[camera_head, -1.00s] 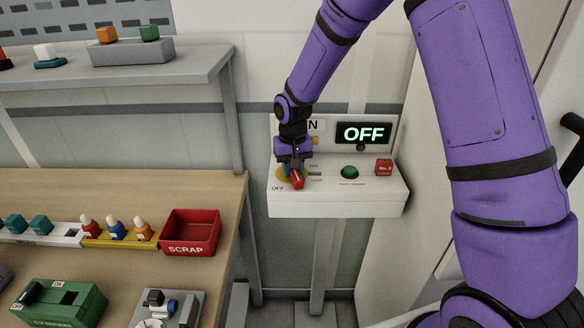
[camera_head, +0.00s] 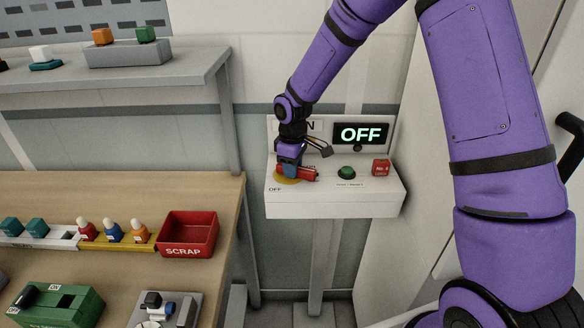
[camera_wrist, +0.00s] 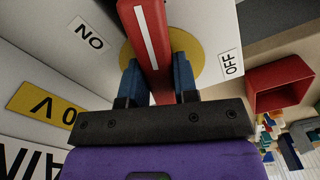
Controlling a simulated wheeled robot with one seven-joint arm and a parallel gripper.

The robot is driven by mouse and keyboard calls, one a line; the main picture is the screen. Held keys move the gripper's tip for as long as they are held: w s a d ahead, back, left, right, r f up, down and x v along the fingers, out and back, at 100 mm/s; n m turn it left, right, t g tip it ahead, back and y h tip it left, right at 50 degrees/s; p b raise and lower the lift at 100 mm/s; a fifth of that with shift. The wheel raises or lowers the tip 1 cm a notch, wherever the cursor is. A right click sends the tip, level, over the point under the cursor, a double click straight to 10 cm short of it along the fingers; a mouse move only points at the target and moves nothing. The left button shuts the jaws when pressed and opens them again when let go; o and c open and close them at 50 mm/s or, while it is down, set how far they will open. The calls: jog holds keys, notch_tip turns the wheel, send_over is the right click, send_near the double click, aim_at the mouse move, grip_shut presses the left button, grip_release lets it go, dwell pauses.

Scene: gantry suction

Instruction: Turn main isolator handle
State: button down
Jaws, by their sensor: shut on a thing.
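The main isolator handle is a red bar with a white stripe (camera_wrist: 150,40) on a round yellow plate. In the head view the red handle (camera_head: 302,173) points right along the white control box (camera_head: 335,207). My gripper (camera_wrist: 158,80) is shut on the handle, with one blue finger on each side of it. In the head view my gripper (camera_head: 288,165) comes down onto the handle from above. The wrist view shows an ON label (camera_wrist: 87,37) and an OFF label (camera_wrist: 231,64) on either side of the handle. The display (camera_head: 361,134) reads OFF in green.
A red SCRAP bin (camera_head: 188,234) stands on the wooden bench at left. A grey shelf (camera_head: 190,70) is above the bench.

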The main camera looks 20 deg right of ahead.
jog(key=shift+w+d+n, duration=0.1)
jog(key=shift+w+n, duration=0.05)
jog(key=shift+n, duration=1.95)
jog(key=c, duration=0.9)
grip_release()
notch_tip(320, 180, up, 11)
jog(key=shift+f, duration=0.1)
